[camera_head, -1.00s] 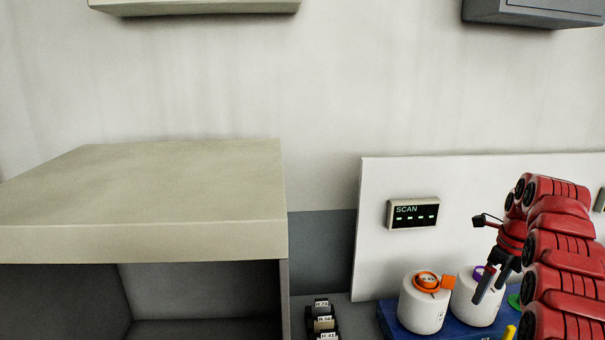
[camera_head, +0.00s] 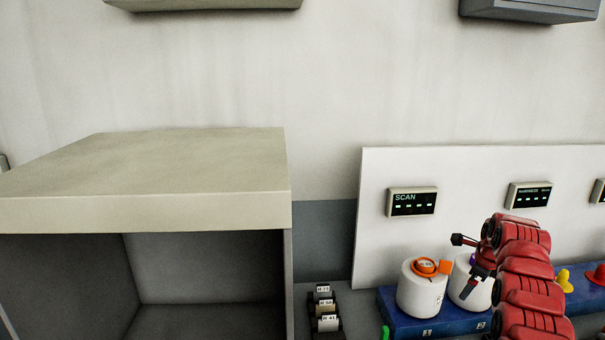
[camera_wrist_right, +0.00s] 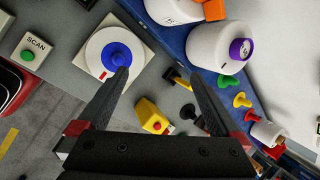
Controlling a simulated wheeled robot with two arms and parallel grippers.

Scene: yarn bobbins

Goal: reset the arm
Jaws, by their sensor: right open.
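My red right arm comes in at the lower right of the head view, and its right gripper (camera_head: 478,284) hangs in front of the white bobbins. In the right wrist view the right gripper (camera_wrist_right: 158,75) is open, with two dark fingers spread and nothing between them. One white bobbin (camera_head: 417,296) has an orange top. The bobbin beside it (camera_wrist_right: 217,45) has a purple centre and is partly hidden by the gripper in the head view. My left gripper is not in view.
A blue rack (camera_head: 400,323) holds the bobbins before a white panel with a SCAN display (camera_head: 412,202). In the wrist view, a white disc with a blue knob (camera_wrist_right: 117,54) and a yellow box with a red button (camera_wrist_right: 152,115) lie near the fingers. A large beige-topped cabinet (camera_head: 150,209) stands left.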

